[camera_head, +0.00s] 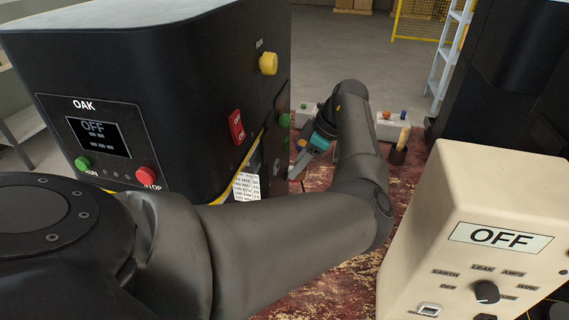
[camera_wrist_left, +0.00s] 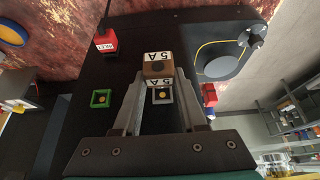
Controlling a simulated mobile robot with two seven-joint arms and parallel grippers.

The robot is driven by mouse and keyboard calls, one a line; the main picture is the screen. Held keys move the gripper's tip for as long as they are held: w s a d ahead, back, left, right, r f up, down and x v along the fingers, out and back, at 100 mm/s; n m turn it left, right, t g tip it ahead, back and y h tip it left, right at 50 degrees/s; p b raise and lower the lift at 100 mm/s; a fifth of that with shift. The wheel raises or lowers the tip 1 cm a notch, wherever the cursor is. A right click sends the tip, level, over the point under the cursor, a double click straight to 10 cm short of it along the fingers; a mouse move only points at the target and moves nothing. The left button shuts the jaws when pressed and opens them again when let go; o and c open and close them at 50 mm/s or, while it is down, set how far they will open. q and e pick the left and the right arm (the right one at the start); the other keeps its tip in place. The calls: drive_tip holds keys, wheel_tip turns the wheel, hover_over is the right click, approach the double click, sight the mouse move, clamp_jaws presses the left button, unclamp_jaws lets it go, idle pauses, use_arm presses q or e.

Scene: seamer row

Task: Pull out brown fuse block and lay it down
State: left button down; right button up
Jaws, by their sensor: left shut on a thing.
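The brown fuse block (camera_wrist_left: 158,68), with white "5A" labels, is between the fingertips of my left gripper (camera_wrist_left: 160,80) in the left wrist view. The gripper is shut on it. A grey-rimmed square socket (camera_wrist_left: 162,96) with a yellow centre shows between the fingers; I cannot tell how far the block is from the panel. In the head view my left gripper (camera_head: 300,158) is beside the right side of the black OAK machine (camera_head: 190,90), partly hidden by my forearm. The block cannot be made out there. My right gripper is not in view.
A green-rimmed socket (camera_wrist_left: 100,98) and a red block (camera_wrist_left: 106,42) are on the same dark panel. A cream meter box (camera_head: 470,220) reading OFF stands at the right. The reddish worn surface (camera_head: 325,285) lies between machine and meter. A pot with a wooden handle (camera_head: 398,152) stands farther back.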

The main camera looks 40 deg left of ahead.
use_arm(q)
drive_tip(key=shift+w+d, duration=0.3)
drive_tip(key=shift+d, duration=0.25)
drive_tip(key=shift+w+d, duration=0.3)
drive_tip(key=shift+d, duration=0.25)
drive_tip(key=shift+a, duration=0.1)
